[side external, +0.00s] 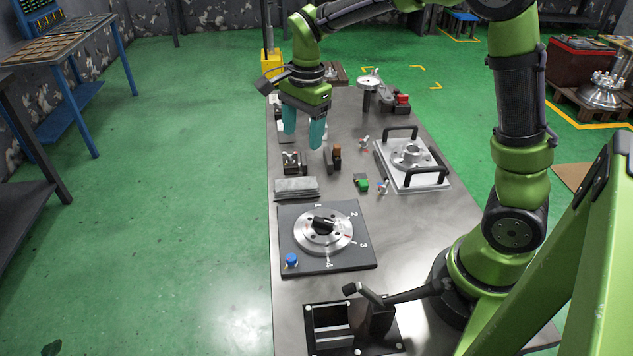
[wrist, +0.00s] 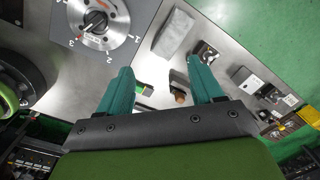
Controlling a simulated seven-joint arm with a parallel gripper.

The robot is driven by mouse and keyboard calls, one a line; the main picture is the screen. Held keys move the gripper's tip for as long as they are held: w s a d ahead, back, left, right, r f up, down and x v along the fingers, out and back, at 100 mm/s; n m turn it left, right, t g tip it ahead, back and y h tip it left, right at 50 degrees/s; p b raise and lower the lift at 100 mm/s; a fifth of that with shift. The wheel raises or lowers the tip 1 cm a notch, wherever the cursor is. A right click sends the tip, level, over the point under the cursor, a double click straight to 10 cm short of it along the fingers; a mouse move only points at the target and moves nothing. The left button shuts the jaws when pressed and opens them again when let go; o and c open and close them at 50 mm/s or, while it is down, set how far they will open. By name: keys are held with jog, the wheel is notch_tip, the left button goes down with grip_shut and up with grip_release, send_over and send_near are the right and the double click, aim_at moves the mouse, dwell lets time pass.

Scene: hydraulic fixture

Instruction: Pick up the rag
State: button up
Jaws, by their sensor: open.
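The rag (side external: 297,188) is a grey folded cloth lying flat near the left edge of the metal table, just behind the dial plate. In the wrist view the rag (wrist: 173,36) shows whole, beyond my fingertips. My gripper (side external: 303,140) has teal fingers pointing down and hangs above the table, farther back than the rag. It also shows in the wrist view (wrist: 160,68), with its fingers apart and nothing between them. My gripper and the rag are apart.
A dial plate (side external: 349,258) with a blue knob stands in front of the rag. A handled plate (side external: 429,180) lies to the right, with small parts between. Green floor (side external: 190,200) lies left of the table.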

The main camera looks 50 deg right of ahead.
jog(key=w+d+m, duration=0.1)
jog(key=w+m, duration=0.2)
jog(key=m, duration=0.5)
send_over(296, 183)
jog(key=shift+g, duration=0.3)
jog(key=f, duration=1.1)
jog(key=shift+s+d, duration=0.2)
jog(key=shift+s, duration=0.15)
jog(key=shift+w+a+f, duration=0.1)
jog(key=shift+w+f, duration=0.1)
jog(key=shift+f, duration=1.15)
jog(key=shift+w+a+f, duration=0.1)
jog(key=shift+w+f, duration=0.1)
jog(key=shift+f, duration=1.15)
jog(key=shift+c, duration=0.3)
jog(key=c, duration=0.8)
